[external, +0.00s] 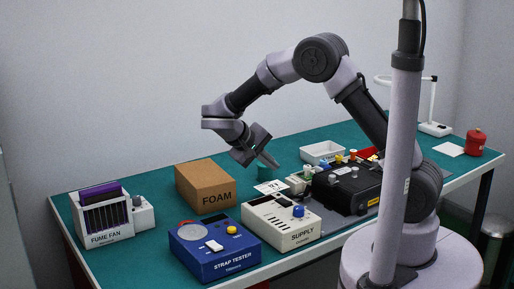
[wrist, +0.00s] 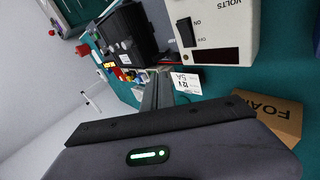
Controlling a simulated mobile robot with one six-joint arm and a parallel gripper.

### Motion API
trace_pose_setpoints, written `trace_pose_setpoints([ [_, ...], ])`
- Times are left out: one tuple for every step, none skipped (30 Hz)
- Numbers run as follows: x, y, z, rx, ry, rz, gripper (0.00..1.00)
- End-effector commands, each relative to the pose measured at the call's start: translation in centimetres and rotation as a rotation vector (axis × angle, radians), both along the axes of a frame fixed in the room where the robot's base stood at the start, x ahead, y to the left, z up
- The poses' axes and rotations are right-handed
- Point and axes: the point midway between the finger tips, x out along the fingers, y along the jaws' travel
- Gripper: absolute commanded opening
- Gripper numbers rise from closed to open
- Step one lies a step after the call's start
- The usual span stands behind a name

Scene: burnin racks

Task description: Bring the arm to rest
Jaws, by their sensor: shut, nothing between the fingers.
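My gripper (external: 267,160) hangs over the green bench top (external: 160,172), its fingers pointing down and to the right. It is shut and empty, and clear of the things below it. In the wrist view the closed fingers (wrist: 157,92) show as one narrow bar near a white card marked 12V 5A (wrist: 185,82). My arm is bent, with its elbow raised high above the bench.
Below stand a cardboard FOAM box (external: 204,188), a blue strap tester (external: 215,250), a white SUPPLY unit (external: 282,222), a black case (external: 347,187) and a fume fan (external: 104,214). A white tray (external: 321,152), a red canister (external: 475,142) and a lamp (external: 434,128) stand farther back.

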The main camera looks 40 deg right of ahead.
Motion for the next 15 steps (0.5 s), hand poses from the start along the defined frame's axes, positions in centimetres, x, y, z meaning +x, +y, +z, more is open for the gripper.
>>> trace_pose_setpoints([
  [-0.7, -0.5, 0.9, 0.035, 0.0, -0.014, 0.0],
  [-1.5, -1.0, 1.6, 0.071, 0.001, -0.024, 0.0],
  [-2.9, -1.7, 2.8, 0.138, 0.002, -0.042, 0.0],
  [-4.4, -2.2, 3.8, 0.2, 0.0, -0.057, 0.0],
  [-6.0, -2.7, 4.8, 0.269, -0.008, -0.07, 0.0],
  [-8.4, -3.2, 5.9, 0.365, -0.023, -0.084, 0.0],
  [-10.2, -3.4, 6.7, 0.438, -0.042, -0.091, 0.0],
  [-11.9, -3.5, 7.4, 0.51, -0.069, -0.095, 0.0],
  [-14.2, -3.5, 8.2, 0.604, -0.111, -0.098, 0.0],
  [-15.8, -3.3, 8.6, 0.67, -0.15, -0.096, 0.0],
  [-17.3, -3.1, 9.0, 0.731, -0.192, -0.094, 0.0],
  [-19.0, -2.7, 9.3, 0.803, -0.25, -0.089, 0.0],
  [-20.0, -2.4, 9.4, 0.848, -0.293, -0.084, 0.0],
  [-20.9, -2.1, 9.5, 0.888, -0.335, -0.08, 0.0],
  [-21.8, -1.7, 9.6, 0.931, -0.385, -0.074, 0.0],
])
